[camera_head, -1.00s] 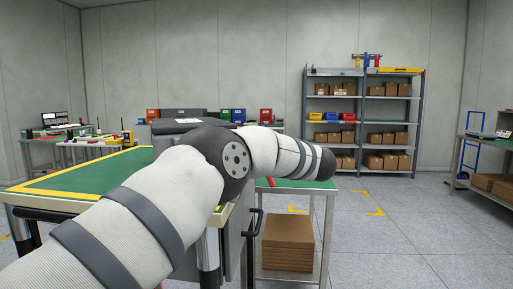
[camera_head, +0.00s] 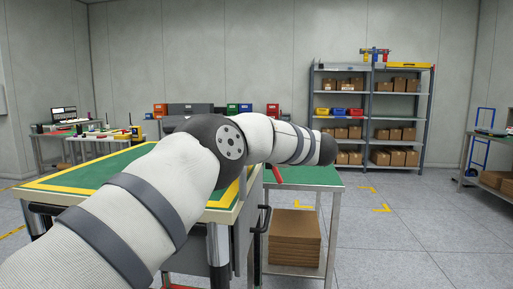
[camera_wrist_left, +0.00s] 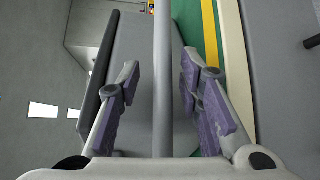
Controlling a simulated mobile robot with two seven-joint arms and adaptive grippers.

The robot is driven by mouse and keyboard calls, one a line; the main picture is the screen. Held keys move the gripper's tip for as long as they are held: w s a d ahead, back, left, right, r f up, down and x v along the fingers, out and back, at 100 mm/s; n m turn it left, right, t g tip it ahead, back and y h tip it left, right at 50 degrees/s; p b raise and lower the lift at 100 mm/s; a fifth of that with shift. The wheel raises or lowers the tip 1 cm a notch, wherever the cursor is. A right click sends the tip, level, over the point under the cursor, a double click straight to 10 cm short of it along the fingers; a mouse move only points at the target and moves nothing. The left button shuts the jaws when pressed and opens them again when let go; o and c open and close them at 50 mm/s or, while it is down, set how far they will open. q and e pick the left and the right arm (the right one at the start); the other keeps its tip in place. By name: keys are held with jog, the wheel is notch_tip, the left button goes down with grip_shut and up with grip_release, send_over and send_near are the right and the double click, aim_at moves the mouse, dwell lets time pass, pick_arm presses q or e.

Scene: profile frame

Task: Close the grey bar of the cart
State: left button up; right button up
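In the left wrist view a long, straight grey bar (camera_wrist_left: 163,130) runs up the middle of the picture. My left gripper (camera_wrist_left: 160,78) is open, with its two purple-padded fingers on either side of the bar. Gaps show between the bar and both fingers. In the head view my left arm crosses the middle; its gripper is hidden, and I cannot make out the grey bar there. My right gripper is in neither view.
A green-topped table (camera_head: 95,175) with yellow edging stands at the left. A black handle (camera_head: 264,220) is at its right side. A lower table holds flat brown boxes (camera_head: 295,238) underneath. Shelves (camera_head: 368,110) stand at the back.

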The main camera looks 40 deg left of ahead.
pick_arm(q)
jog(key=shift+d, duration=0.15)
jog(key=v, duration=1.2)
